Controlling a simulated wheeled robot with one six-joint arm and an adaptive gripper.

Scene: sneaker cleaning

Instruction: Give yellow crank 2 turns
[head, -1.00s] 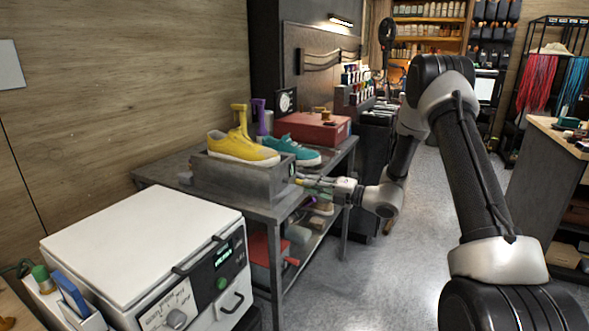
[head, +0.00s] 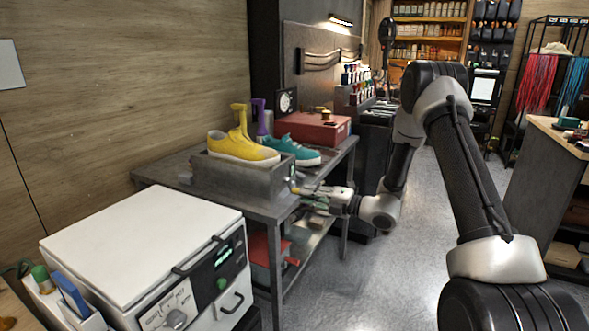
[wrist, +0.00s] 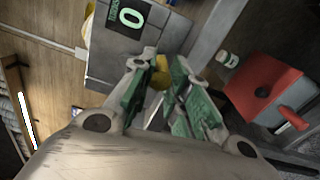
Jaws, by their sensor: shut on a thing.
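The yellow crank (wrist: 160,74) shows between my gripper's fingertips in the wrist view, partly hidden by the fingers. My gripper (wrist: 157,90), with green pads, is shut on it. In the head view my gripper (head: 306,190) is at the right end of the grey metal box (head: 235,180), where the crank is tiny and mostly hidden. A dark counter on the box face reads a green 0 (wrist: 130,17). A yellow sneaker (head: 243,149) sits on top of the box.
A red box with a handle (wrist: 263,89) is below. A white machine (head: 145,245) stands at front left. The floor at right is open.

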